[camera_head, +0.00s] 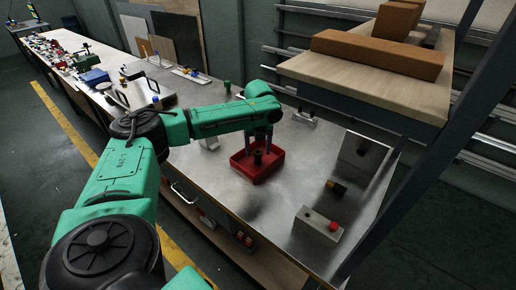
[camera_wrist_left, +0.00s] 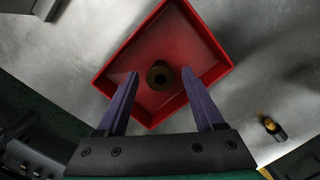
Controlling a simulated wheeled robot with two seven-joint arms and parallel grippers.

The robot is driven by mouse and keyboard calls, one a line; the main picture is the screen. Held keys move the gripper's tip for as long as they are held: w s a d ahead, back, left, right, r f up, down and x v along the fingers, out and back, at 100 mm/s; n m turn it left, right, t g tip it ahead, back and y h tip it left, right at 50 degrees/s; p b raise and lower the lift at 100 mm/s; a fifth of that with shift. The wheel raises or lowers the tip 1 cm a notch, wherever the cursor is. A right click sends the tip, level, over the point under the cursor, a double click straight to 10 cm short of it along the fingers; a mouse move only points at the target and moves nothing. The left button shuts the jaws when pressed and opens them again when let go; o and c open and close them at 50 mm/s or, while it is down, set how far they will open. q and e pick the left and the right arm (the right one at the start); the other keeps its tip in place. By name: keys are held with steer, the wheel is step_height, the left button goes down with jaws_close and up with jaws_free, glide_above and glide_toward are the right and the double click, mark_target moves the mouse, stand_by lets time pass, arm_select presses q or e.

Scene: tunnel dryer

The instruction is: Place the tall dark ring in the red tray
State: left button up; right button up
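The red tray (camera_head: 274,172) sits on the metal bench below my left gripper (camera_head: 260,146). A tall dark ring (camera_head: 258,158) stands upright inside the tray, near its middle. The left wrist view looks down into the red tray (camera_wrist_left: 205,42) and shows the open top of the dark ring (camera_wrist_left: 160,79). My left gripper is open, its two fingers spread above the tray on either side of the ring, with a visible gap to each. Nothing is held between them. My right gripper is in neither view.
A dark piece with a yellow end (camera_head: 336,187) lies right of the tray. A metal block with a red knob (camera_head: 320,224) and an upright metal plate (camera_head: 362,153) stand near the bench's right end. A green piece (camera_head: 227,86) stands behind my arm. Bare bench surrounds the tray.

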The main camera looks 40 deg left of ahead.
mark_target(258, 155)
arm_select(q)
step_height(258, 155, up, 12)
steer(key=s+d, duration=0.1)
steer(key=shift+b, duration=0.4)
stand_by(0.4)
